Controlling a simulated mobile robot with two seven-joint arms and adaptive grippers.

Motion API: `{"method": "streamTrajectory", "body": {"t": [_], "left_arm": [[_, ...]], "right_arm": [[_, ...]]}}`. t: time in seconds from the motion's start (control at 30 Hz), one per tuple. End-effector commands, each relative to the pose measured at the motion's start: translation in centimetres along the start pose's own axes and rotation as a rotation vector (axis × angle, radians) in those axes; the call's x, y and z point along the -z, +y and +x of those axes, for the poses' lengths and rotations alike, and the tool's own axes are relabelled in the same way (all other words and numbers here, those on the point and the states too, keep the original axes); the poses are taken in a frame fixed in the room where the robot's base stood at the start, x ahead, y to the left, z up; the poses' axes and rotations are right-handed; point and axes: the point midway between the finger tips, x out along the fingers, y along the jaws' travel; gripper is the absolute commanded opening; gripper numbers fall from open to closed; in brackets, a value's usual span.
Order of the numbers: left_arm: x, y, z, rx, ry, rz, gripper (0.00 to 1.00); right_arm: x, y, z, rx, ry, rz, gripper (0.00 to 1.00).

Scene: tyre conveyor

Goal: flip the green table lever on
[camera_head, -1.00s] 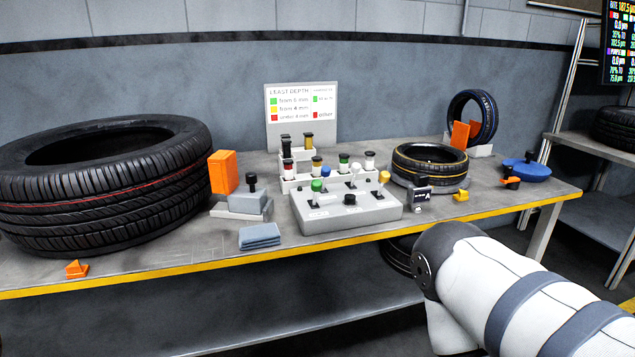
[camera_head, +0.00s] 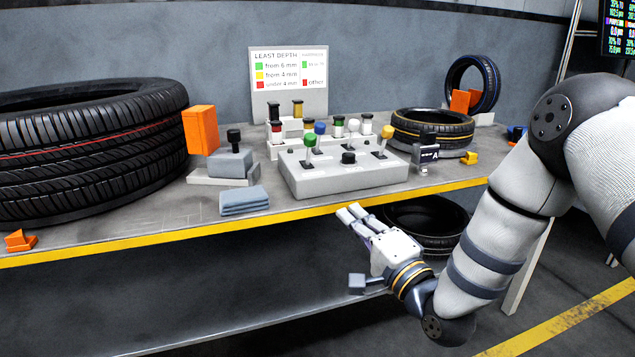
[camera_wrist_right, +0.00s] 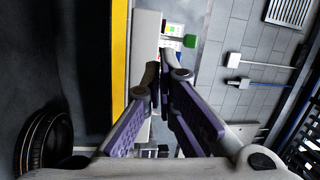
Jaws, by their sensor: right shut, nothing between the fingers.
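The green-knobbed lever (camera_head: 309,141) stands at the left end of the grey control box (camera_head: 340,183), which sits near the table's front edge. In the right wrist view a green knob (camera_wrist_right: 190,41) shows just beyond the fingertips. My right gripper (camera_head: 347,214) is in front of the table edge, below and in front of the box, apart from the lever. It is shut and empty, with its fingers (camera_wrist_right: 167,76) pointing toward the box in the wrist view. My left gripper is not in view.
A large tyre (camera_head: 80,150) fills the table's left side.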

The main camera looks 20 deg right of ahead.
Motion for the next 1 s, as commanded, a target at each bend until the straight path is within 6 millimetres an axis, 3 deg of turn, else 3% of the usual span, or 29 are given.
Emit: {"method": "streamTrajectory", "body": {"t": [0.1, 0.2, 0.57, 1.0], "left_arm": [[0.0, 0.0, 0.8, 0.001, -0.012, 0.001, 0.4], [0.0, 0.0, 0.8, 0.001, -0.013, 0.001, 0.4], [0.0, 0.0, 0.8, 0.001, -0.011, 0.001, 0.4], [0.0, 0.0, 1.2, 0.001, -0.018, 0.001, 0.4]], "right_arm": [[1.2, -3.0, 1.2, 0.125, 0.014, 0.069, 0.0], [1.5, -4.2, 1.5, 0.163, 0.015, 0.09, 0.0], [1.5, -4.4, 2.0, 0.163, 0.014, 0.089, 0.0], [1.6, -5.7, 10.9, 0.163, 0.013, 0.087, 0.0]]}}
